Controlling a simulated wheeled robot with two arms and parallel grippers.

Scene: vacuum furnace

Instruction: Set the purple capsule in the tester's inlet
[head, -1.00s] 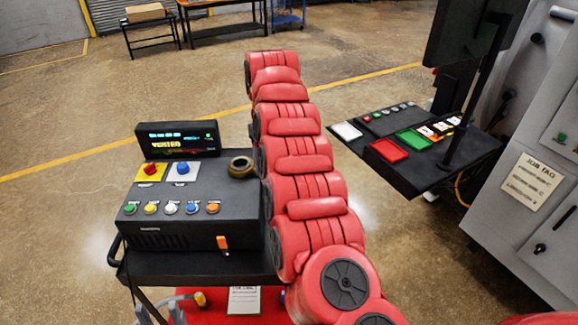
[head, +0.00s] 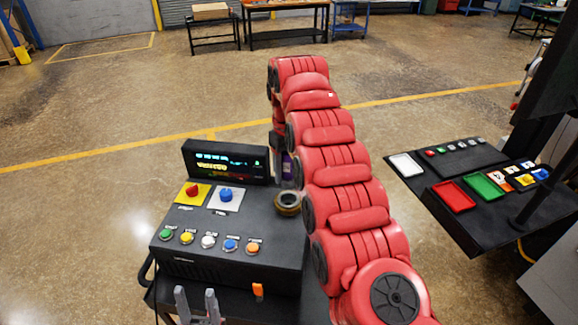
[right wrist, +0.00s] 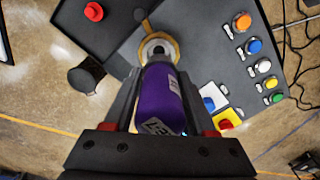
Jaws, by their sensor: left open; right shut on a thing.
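The tester (head: 190,262) is a dark box with a lit screen. Its inlet (head: 288,199) is a brass-coloured ring at its back right corner. My right gripper (right wrist: 158,76) is shut on the purple capsule (right wrist: 158,100), with one finger on each side. In the right wrist view the capsule points towards the inlet ring (right wrist: 170,41). In the head view the capsule (head: 287,168) is upright just above and behind the ring, partly hidden by my arm. I cannot tell whether they touch. My left gripper (head: 196,296) is open and empty at the tester's front edge.
The tester's top bears a red knob (head: 193,190), a blue knob (head: 225,194) and a row of coloured buttons. To the right is a black console (head: 440,205) with red and green trays. The floor behind the tester is clear.

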